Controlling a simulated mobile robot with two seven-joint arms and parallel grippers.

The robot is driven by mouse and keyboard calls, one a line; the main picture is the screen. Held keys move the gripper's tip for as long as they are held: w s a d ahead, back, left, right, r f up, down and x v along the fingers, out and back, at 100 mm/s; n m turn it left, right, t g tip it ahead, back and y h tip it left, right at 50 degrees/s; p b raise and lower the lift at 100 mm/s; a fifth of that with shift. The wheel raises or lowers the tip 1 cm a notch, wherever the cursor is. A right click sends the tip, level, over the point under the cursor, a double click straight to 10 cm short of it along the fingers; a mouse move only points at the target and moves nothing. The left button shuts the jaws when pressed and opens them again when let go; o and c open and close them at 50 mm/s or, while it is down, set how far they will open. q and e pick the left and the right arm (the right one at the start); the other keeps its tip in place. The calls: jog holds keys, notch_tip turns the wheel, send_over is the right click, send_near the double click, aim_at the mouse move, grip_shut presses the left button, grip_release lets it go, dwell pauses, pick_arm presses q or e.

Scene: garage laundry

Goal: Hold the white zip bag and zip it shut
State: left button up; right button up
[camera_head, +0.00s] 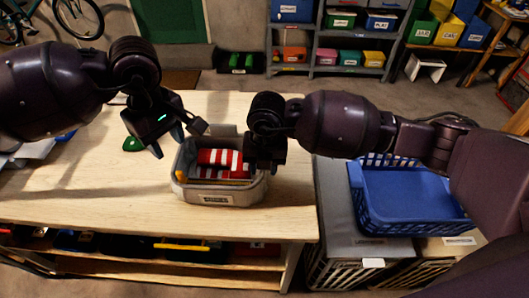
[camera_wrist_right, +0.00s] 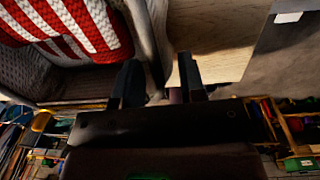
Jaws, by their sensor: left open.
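The white zip bag (camera_head: 217,196), a pale grey-white box-shaped bag with a dark label on its front, stands open on the wooden table. Red-and-white striped cloth (camera_head: 222,160) lies inside; bag wall (camera_wrist_right: 151,45) and striped cloth (camera_wrist_right: 70,28) also show in the right wrist view. My left gripper (camera_head: 171,146) is open and empty at the bag's back left corner. A small dark piece (camera_head: 197,125) shows beside it; I cannot tell what it is. My right gripper (camera_head: 264,168) is at the bag's right side. Its fingers (camera_wrist_right: 160,80) are apart, one on each side of the wall. The zip is not clearly visible.
The wooden table (camera_head: 120,205) has bare room in front and left of the bag. A small green object (camera_head: 132,144) lies behind left. A blue basket (camera_head: 412,205) stands on hampers to the right. Shelves with bins (camera_head: 340,45) stand at the back.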

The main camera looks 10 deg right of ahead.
jog(key=shift+f, duration=1.65)
grip_shut()
pick_arm(q)
jog(key=shift+c, duration=0.4)
